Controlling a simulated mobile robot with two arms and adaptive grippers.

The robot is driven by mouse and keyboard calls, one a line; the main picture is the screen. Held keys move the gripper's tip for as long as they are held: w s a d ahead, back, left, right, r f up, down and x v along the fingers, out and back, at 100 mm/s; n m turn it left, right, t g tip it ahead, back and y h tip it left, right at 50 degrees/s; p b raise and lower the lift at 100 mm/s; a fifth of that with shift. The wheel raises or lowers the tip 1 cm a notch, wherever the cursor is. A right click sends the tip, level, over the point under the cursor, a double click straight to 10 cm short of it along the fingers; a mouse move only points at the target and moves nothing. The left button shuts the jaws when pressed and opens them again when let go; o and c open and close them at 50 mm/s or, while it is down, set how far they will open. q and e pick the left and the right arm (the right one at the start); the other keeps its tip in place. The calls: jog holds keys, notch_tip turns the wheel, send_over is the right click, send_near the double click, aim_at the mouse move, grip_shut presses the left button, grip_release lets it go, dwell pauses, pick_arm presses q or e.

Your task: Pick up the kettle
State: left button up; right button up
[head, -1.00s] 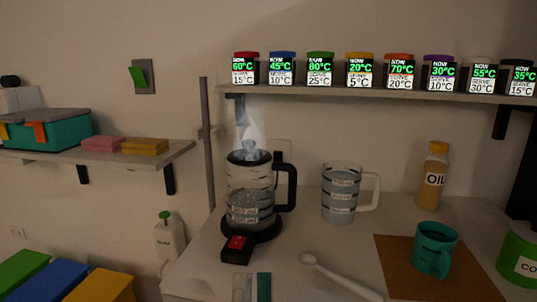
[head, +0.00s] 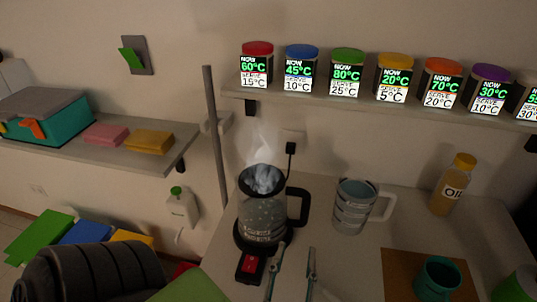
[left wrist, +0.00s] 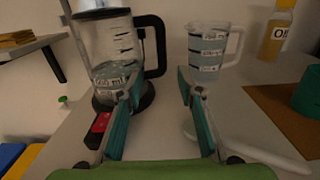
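The kettle (head: 262,212) is a glass jug with a black rim and a black handle on its right side. It stands upright on a dark round base with a red switch (head: 250,266) in front. Its water bubbles and white steam rises from the top. It also shows at the upper left of the left wrist view (left wrist: 118,48). My left gripper (head: 296,248) is open and empty, in front of the kettle and low in the head view. In the left wrist view its two teal-lined fingers (left wrist: 157,88) are spread apart, with bare counter between them. My right gripper is not in view.
A clear measuring jug (head: 352,208) with water stands right of the kettle. An oil bottle (head: 452,190) and a teal mug (head: 437,279) on a brown mat are further right. A white spoon (left wrist: 255,153) lies on the counter.

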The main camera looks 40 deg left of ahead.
aim_at(305, 213)
pick_arm(q)
jog(key=p+x, duration=0.2)
jog(key=x, duration=0.5)
jog(key=shift+w+a+r, duration=0.1)
jog(key=shift+w+a, duration=0.1)
jog(key=shift+w, duration=0.05)
jog(key=shift+w+a+r+p, duration=0.1)
jog(key=shift+w+r+p, duration=0.15)
jog(key=shift+p, duration=0.2)
jog(key=p+x, duration=0.2)
jog(key=x, duration=0.1)
jog(key=shift+w+a+r, duration=0.1)
jog(key=shift+w, duration=0.3)
jog(key=shift+w+a+f, duration=0.2)
jog(key=shift+w+a, duration=0.1)
jog(key=shift+w, duration=0.05)
jog(key=shift+d, duration=0.1)
grip_shut()
jog(key=shift+r, duration=0.2)
